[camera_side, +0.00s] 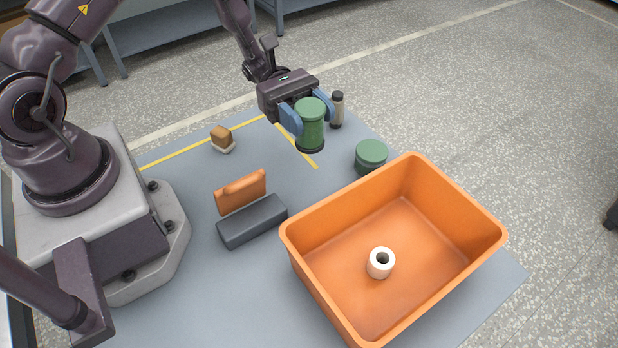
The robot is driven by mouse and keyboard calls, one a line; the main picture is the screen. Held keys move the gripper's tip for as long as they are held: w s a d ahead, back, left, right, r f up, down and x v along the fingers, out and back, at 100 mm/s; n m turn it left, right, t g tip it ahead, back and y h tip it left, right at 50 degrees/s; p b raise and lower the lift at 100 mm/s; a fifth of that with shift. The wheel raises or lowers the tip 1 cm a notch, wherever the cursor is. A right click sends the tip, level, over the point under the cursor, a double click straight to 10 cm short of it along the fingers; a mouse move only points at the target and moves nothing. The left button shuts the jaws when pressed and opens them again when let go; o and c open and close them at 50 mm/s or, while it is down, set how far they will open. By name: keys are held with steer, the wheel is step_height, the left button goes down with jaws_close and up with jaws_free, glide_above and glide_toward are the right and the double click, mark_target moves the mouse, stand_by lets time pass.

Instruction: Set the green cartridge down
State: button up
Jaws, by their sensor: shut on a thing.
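The green cartridge (312,130) is an upright cylinder with a lighter green top and a dark lower rim. A second, shorter green-topped cylinder (371,153) with a dark lower part stands on the table to the right, apart from the held one.
An orange bin (299,266) stands at the right with a white bobbin (380,263) inside. A dark bottle (337,110) stands right behind the cartridge. Left are a grey block (252,222), an orange plate (240,193) and a brown piece on a pale base (222,139). Yellow lines mark the table.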

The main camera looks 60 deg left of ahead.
step_height(320, 180, down, 10)
steer(key=shift+r, duration=0.1)
stand_by(0.4)
steer(key=o, duration=1)
